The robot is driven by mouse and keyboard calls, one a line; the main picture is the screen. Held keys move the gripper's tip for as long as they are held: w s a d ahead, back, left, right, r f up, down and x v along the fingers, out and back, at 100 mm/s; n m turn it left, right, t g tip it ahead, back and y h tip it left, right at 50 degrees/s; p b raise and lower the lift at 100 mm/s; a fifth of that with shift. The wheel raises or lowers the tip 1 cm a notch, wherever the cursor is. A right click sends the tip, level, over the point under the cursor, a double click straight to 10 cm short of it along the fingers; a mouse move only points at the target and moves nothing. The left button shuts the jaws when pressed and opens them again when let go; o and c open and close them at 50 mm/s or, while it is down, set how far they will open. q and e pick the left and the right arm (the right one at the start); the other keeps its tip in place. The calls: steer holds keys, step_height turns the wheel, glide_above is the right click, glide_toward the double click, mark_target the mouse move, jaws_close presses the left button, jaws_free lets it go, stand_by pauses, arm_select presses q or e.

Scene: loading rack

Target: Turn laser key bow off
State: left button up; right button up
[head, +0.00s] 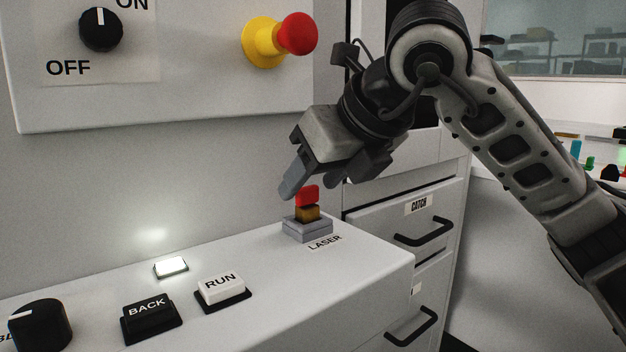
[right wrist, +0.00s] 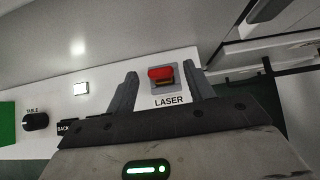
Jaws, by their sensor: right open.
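The laser key has a red bow (head: 308,195) above a brass-coloured body (head: 307,212), set in a grey square base (head: 307,229) on the console top. The word LASER is printed in front of it. In the right wrist view the red bow (right wrist: 161,73) shows between my two fingertips, a little beyond them. My right gripper (head: 312,185) is open and empty, just above and around the level of the bow; I cannot tell whether a finger touches it. The far finger is partly hidden in the head view. My left gripper is not in view.
The console (head: 350,262) carries a RUN button (head: 221,287), a BACK button (head: 150,315), a lit white lamp (head: 171,267) and a black knob (head: 40,326). A red and yellow stop button (head: 284,38) juts from the wall panel above.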

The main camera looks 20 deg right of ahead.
arm_select(q)
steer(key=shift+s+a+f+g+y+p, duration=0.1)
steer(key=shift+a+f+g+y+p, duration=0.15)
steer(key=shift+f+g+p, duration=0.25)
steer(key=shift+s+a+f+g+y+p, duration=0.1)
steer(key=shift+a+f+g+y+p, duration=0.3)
steer(key=shift+p, duration=0.3)
arm_select(e)
steer(key=v, duration=1.5)
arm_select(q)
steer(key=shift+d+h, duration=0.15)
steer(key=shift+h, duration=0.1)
